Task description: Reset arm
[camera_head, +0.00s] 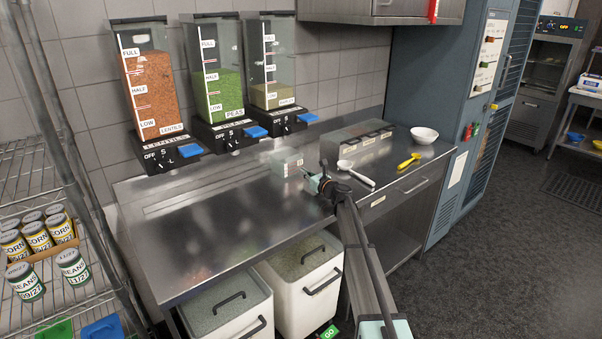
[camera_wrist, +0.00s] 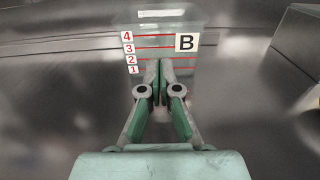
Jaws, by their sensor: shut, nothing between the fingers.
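My gripper (camera_wrist: 160,66) is shut and empty in the wrist view, its two green-grey fingers together. It points at a clear container (camera_wrist: 158,22) with red level lines numbered 1 to 4 and a "B" label, standing on the steel counter. The fingertips overlap the container's lower front in this view; I cannot tell whether they touch it. In the head view, my gripper (camera_head: 316,184) is over the counter (camera_head: 220,225), just right of the container (camera_head: 287,163). My arm reaches up to it from the bottom of the picture.
Dispensers of lentils (camera_head: 150,95), peas (camera_head: 228,96) and a third food (camera_head: 271,96) hang on the wall. A white scoop (camera_head: 356,174), yellow scoop (camera_head: 408,160), grey lidded box (camera_head: 357,143) and white bowl (camera_head: 424,135) are on the counter's right. White bins (camera_head: 298,285) stand underneath.

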